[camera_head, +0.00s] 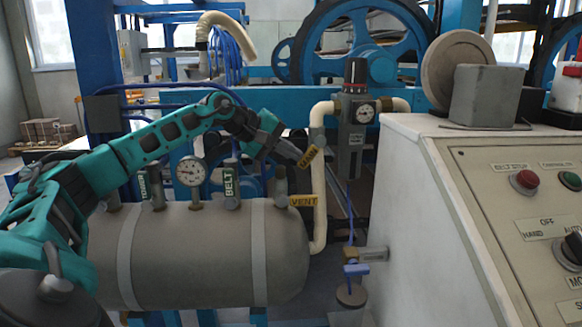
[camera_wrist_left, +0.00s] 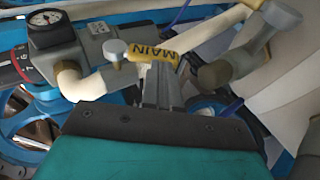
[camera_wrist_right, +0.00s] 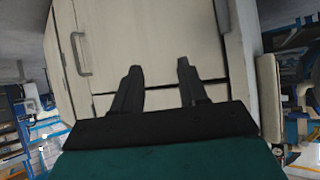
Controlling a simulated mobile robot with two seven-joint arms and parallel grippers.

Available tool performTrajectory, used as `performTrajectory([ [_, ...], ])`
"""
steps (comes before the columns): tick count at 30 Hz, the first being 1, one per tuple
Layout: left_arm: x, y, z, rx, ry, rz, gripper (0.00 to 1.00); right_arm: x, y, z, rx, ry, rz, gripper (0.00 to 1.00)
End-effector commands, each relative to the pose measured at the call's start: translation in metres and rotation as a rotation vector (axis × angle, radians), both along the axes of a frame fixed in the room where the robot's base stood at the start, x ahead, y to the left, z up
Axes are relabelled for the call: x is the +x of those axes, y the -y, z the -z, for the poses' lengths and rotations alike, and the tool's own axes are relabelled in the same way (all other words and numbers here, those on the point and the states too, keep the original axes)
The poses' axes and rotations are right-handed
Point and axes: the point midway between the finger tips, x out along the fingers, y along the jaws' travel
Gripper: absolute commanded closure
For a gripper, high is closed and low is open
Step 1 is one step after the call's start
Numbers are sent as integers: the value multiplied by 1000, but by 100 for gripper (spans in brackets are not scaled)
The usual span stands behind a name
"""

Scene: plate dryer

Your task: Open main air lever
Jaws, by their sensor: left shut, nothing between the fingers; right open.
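In the left wrist view the MAIN lever (camera_wrist_left: 154,52) lies across the pipe beside a round metal knob. My left gripper (camera_head: 300,160) is shut and empty, its tips right at the lever. In the left wrist view its fingers (camera_wrist_left: 160,70) end at the lever's near edge; I cannot tell whether they touch. My right gripper (camera_wrist_right: 159,66) is open and empty, facing a pale cabinet; it is not in the head view.
A grey tank (camera_head: 205,250) with a gauge (camera_head: 192,171), a BELT tag (camera_head: 229,182) and a yellow VENT tag (camera_head: 303,201) lies below my left arm. A control panel (camera_head: 520,215) fills the right side.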

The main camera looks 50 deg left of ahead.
Motion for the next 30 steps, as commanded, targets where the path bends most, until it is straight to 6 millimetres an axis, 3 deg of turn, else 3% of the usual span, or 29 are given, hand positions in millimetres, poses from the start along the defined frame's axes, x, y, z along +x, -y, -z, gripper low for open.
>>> performTrajectory([
  [1, 2, 2, 7, -1, 3, 5, 100, 0, 0, 12, 0, 1, 0, 57],
  [5, 4, 4, 11, 1, -1, 5, 100, 0, 0, 17, 1, 1, 1, 57],
  [30, 14, 11, 27, 3, -4, 3, 100, 1, 0, 16, 2, 1, 0, 57],
])
